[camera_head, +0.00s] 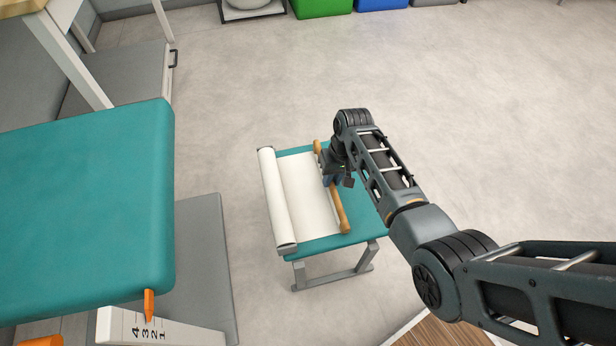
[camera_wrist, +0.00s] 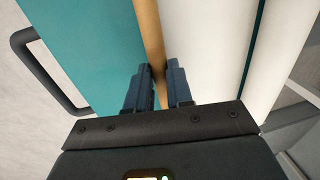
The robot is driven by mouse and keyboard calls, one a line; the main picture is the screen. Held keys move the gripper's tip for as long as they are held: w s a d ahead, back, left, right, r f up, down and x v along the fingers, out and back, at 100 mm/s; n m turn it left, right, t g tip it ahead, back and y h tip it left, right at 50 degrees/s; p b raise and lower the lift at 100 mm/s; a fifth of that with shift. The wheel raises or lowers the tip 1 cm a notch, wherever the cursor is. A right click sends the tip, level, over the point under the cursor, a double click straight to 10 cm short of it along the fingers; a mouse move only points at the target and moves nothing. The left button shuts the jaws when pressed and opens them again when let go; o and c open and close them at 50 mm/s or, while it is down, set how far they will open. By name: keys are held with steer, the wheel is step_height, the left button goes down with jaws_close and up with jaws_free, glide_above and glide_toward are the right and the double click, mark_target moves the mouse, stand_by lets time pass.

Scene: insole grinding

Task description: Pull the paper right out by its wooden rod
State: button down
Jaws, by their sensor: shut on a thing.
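A white paper roll (camera_head: 277,200) lies along the left side of a small teal-topped stand. A sheet of paper (camera_head: 306,195) runs from the roll to a wooden rod (camera_head: 342,212) on its right edge. My gripper (camera_head: 331,182) is at the rod's middle, its fingers partly hidden by my arm in the head view. In the wrist view my gripper (camera_wrist: 159,73) is shut on the wooden rod (camera_wrist: 150,30), one finger on each side. The paper (camera_wrist: 205,45) lies right of the rod there, with the roll (camera_wrist: 282,45) beyond it.
The stand's teal top (camera_head: 327,244) shows bare around the paper. A larger teal padded table (camera_head: 80,215) stands at the left, with a numbered white step (camera_head: 155,328) below it. Green (camera_head: 322,7) and blue (camera_head: 381,4) bins are at the back. The floor right of the stand is open.

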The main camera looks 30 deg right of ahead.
steer(key=s+d, duration=0.1)
steer(key=d, duration=0.2)
steer(key=s+d, duration=0.1)
steer(key=d, duration=0.3)
steer(key=s+d+p, duration=0.1)
steer(key=d, duration=0.3)
steer(key=shift+s+d, duration=0.2)
steer(key=shift+s, duration=0.2)
steer(key=c, duration=1.3)
jaws_free()
steer(key=shift+d, duration=0.1)
steer(key=r+p, duration=0.1)
steer(key=r, duration=0.1)
steer(key=r+p, duration=0.1)
steer(key=r, duration=0.2)
steer(key=d+r+p, duration=0.1)
steer(key=r, duration=0.1)
steer(key=shift+s+r, duration=0.15)
steer(key=shift+r, duration=0.2)
